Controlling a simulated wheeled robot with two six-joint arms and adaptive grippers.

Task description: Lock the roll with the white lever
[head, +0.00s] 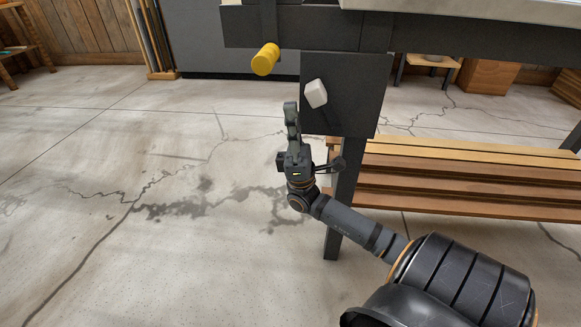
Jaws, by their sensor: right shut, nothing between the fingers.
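The white lever (316,93) is a small white block-shaped handle on the front of a dark panel (352,75) below the tabletop. My right gripper (291,106) comes up from the lower right. It is shut and empty, with its fingertips just left of and slightly below the white lever in the picture. I see a gap between them there, but cannot tell the difference in depth. The roll itself cannot be made out. My left gripper is not in view.
A yellow cylindrical handle (265,59) sticks out left of the panel. The dark table frame (262,27) runs above, with a leg (343,200) behind my right arm. Stacked wooden planks (460,180) lie to the right. The concrete floor at left is clear.

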